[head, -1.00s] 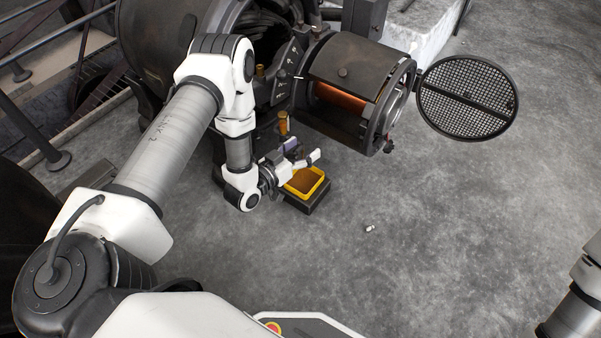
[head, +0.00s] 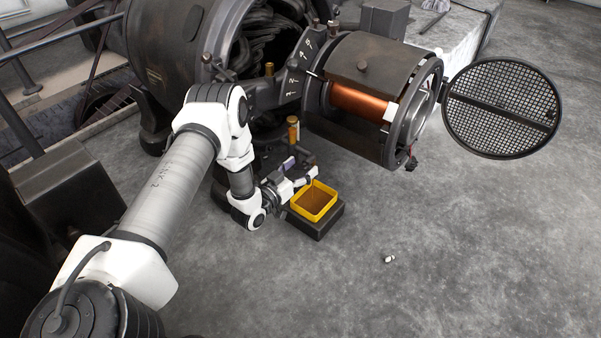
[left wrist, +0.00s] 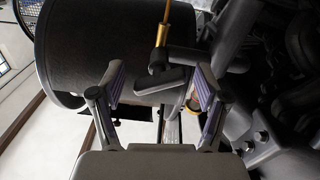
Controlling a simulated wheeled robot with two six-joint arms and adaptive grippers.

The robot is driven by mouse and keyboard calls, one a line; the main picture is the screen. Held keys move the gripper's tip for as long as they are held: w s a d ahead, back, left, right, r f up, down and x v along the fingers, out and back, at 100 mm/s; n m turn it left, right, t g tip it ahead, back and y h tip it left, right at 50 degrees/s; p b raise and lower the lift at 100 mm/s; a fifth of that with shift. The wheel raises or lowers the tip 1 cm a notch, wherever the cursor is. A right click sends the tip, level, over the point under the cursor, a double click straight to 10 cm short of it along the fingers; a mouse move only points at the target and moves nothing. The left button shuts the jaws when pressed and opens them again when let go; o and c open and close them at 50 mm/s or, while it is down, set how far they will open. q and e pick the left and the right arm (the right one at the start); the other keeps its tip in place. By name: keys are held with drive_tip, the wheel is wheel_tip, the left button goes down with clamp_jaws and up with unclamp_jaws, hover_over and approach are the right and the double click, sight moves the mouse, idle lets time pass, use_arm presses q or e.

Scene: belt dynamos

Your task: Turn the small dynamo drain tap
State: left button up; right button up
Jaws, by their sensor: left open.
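The drain tap (left wrist: 163,82) shows in the left wrist view as a dark lever on a stem with a brass collar, below a thin amber tube. My left gripper (left wrist: 161,72) is open, with one purple-padded finger on each side of the lever. I see no clear contact between the fingers and the lever. In the head view my left gripper (head: 303,169) is low beside the dynamo, just behind a yellow tray (head: 331,208). The tap is not clear there, being small and partly behind the gripper. My right gripper is not in view.
The dynamo's dark drum (head: 375,65) with a copper winding (head: 362,101) overhangs at the upper right of the gripper. A round mesh cover (head: 502,107) hangs open beside it. A brass-coloured cup (head: 293,128) stands behind the gripper. The floor in front is largely clear.

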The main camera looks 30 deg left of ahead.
use_arm(q)
drive_tip(key=c, duration=1.1)
drive_tip(key=m+p, duration=0.2)
drive_tip(key=p, duration=0.1)
drive_tip(key=m+p, duration=0.2)
drive_tip(key=p, duration=0.1)
drive_tip(key=shift+r+m, duration=0.3)
drive_tip(key=shift+r, duration=0.05)
drive_tip(key=shift+f+m, duration=0.15)
drive_tip(key=shift+m, duration=0.25)
drive_tip(key=shift+f, duration=0.2)
drive_tip(key=o, duration=1.1)
drive_tip(key=s, duration=1.2)
drive_tip(key=shift+a, duration=0.45)
